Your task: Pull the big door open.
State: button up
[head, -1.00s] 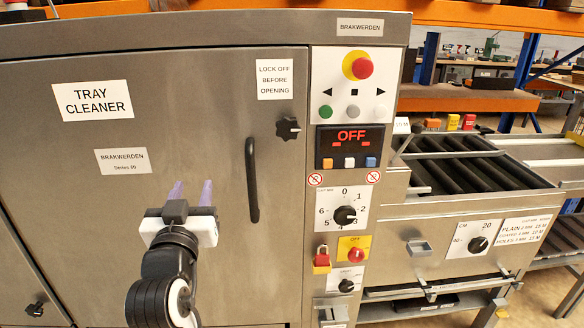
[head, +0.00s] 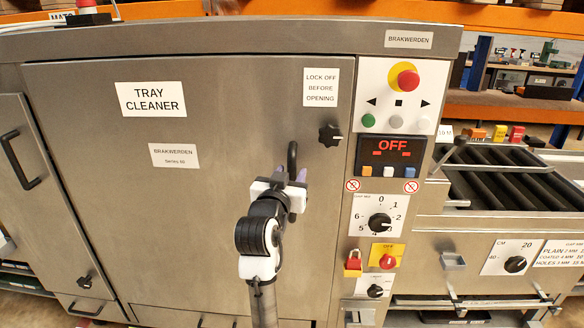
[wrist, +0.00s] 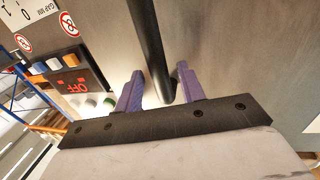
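The big door (head: 110,215) of the tray cleaner is a flat steel panel and looks closed, flush with its frame. Its dark vertical bar handle (head: 293,152) is near the door's right edge; my gripper hides the lower part in the head view. My gripper (head: 290,174) is at the handle. In the wrist view the handle (wrist: 149,40) runs between the two purple fingers of my gripper (wrist: 160,70), with a gap visible on both sides. The fingers are apart, not closed on the bar. A black knob (head: 330,135) sits above right of the handle.
A control panel (head: 395,155) with a display reading OFF, a red emergency button (head: 408,78) and a red padlock (head: 353,262) is right of the door. A smaller door with a handle (head: 20,160) is at left. A roller conveyor (head: 510,185) stands at right.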

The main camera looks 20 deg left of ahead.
jog(key=shift+w+a, duration=0.1)
jog(key=shift+w, duration=0.85)
grip_shut()
